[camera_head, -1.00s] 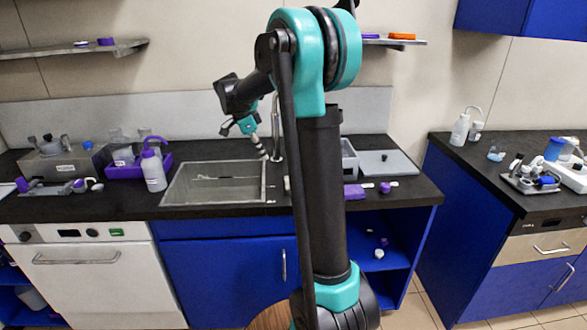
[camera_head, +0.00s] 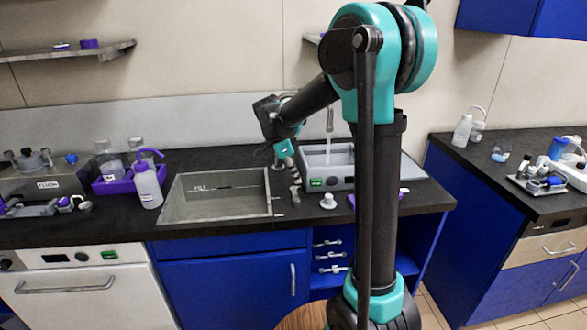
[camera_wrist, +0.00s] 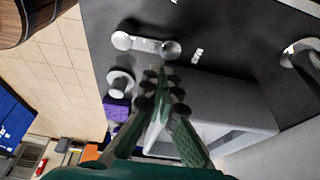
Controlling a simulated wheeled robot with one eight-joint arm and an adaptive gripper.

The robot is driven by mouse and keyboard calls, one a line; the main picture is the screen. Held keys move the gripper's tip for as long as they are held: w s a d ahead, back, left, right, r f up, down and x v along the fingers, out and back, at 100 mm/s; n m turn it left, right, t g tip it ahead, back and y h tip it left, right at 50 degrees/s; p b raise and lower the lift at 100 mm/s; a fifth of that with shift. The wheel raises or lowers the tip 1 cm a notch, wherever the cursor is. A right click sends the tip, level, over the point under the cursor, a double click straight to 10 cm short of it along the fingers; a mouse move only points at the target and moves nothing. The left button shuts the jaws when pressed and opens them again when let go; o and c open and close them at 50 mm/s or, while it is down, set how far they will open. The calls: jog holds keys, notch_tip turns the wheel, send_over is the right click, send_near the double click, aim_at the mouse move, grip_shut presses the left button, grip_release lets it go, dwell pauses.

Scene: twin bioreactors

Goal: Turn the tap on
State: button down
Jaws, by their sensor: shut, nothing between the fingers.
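A small metal lever (camera_head: 296,192) stands on the counter at the sink's right edge. In the wrist view, a pale lever with rounded ends (camera_wrist: 146,44) lies just beyond my fingertips. I cannot tell whether they touch it. A curved metal piece (camera_wrist: 300,48), perhaps the tap's base, shows at the right. My gripper (camera_head: 293,174) points down above the lever by the sink. It is shut and empty, and its fingertips meet in the wrist view (camera_wrist: 158,72).
The grey sink (camera_head: 218,194) is empty. A wash bottle (camera_head: 148,184) stands left of the sink.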

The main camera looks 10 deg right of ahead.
aim_at(295, 197)
jog(key=shift+x, duration=1.95)
jog(key=shift+a+n, duration=0.4)
jog(key=shift+a, duration=0.3)
